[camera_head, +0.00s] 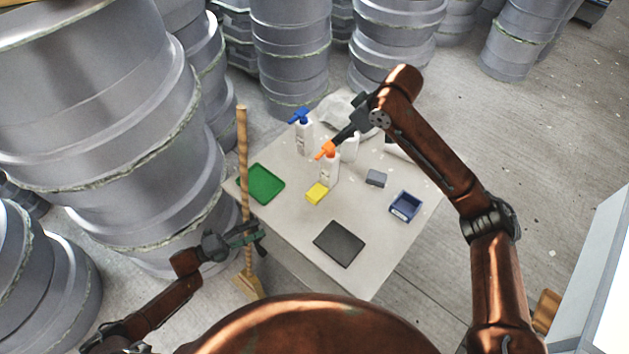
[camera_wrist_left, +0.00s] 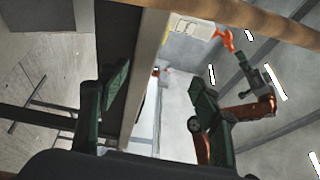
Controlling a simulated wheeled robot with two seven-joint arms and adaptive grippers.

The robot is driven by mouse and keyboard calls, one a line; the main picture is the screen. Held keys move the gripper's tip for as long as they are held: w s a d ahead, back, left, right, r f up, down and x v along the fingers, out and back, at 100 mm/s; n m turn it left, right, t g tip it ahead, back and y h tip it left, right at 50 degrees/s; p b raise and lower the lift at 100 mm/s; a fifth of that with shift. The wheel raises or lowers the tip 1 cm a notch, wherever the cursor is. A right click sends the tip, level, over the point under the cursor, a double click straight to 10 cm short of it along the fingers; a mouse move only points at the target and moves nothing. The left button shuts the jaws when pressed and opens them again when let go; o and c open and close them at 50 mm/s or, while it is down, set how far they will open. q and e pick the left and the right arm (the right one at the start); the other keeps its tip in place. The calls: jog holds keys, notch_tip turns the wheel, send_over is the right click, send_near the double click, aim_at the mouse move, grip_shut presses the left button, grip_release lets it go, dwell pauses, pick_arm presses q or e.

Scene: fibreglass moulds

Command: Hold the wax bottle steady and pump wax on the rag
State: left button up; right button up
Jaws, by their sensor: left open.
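A white bottle with an orange pump head (camera_head: 329,172) stands upright on the table, and its orange pump (camera_wrist_left: 227,40) also shows in the left wrist view. A second white bottle with a blue head (camera_head: 304,138) stands behind it to the left. My right gripper (camera_head: 341,137) is at the orange pump head, pointing down-left; whether it touches it or is shut I cannot tell. My left gripper (camera_head: 260,237) is open and empty off the table's left edge, near the broom handle. A crumpled pale cloth (camera_head: 337,107) lies at the table's back, partly hidden by my right arm.
The table (camera_head: 290,222) also holds a green tray (camera_head: 262,184), a yellow sponge (camera_head: 317,193), a grey block (camera_head: 376,178), a blue bin (camera_head: 405,206) and a dark flat pad (camera_head: 339,244). A broom (camera_head: 243,165) stands at the left edge. Large grey moulds (camera_head: 110,120) crowd the left and back.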

pick_arm(q)
jog(key=s+d+r+g, duration=0.2)
jog(key=d+r+g, duration=0.1)
jog(key=d+r, duration=0.45)
jog(key=n+t+y, duration=0.5)
jog(key=n+t, duration=0.3)
jog(key=n, duration=1.4)
send_near(325, 171)
jog(key=x, duration=0.4)
jog(key=shift+w+a+r, duration=0.1)
jog(key=shift+w, duration=0.05)
jog(key=shift+w+d+n, duration=0.25)
jog(key=shift+d+n, duration=0.05)
jog(key=shift+d, duration=0.1)
jog(key=shift+x, duration=3.8)
jog(key=shift+f, duration=0.25)
jog(key=shift+c, duration=0.5)
jog(key=c, duration=1.3)
jog(key=shift+a, duration=0.1)
